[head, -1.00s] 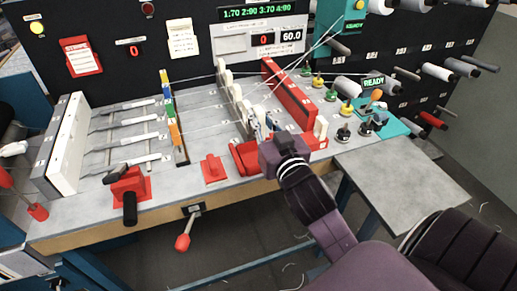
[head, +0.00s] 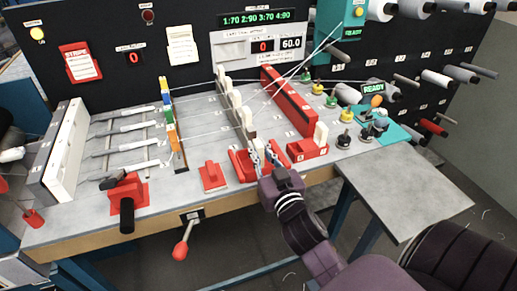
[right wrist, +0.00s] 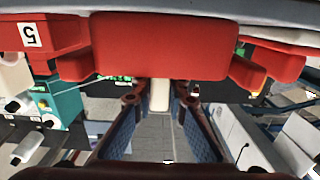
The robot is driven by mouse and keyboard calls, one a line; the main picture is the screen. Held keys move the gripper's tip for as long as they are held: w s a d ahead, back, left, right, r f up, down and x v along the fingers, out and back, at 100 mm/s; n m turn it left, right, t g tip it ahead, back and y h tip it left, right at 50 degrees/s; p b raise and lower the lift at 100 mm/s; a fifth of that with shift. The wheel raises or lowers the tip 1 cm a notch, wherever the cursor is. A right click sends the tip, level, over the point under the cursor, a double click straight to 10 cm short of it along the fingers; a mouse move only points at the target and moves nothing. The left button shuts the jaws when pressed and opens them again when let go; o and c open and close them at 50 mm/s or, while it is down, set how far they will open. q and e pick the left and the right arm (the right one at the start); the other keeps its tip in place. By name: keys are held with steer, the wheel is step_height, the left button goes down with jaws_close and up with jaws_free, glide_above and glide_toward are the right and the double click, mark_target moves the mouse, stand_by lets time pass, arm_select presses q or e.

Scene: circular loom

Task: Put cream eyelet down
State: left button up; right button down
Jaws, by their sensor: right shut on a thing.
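My right gripper (head: 265,158) is at the front edge of the table, at a red holder (head: 240,167). In the right wrist view its two fingers (right wrist: 160,103) stand on either side of a narrow cream eyelet (right wrist: 160,95), shut on it. The eyelet's end meets a large red block (right wrist: 165,45); I cannot tell whether it is seated there. In the head view the held eyelet is mostly hidden by the fingers. Several other cream eyelets (head: 236,98) stand in a row behind. My left gripper is not in view.
A long red bar (head: 288,100) and stretched threads lie behind. A red clamp (head: 212,176) is to the left. The grey side table (head: 400,185) is bare.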

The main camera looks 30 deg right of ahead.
steer(key=c, duration=1.9)
jaws_free()
steer(key=shift+f, duration=0.1)
steer(key=shift+r, duration=0.2)
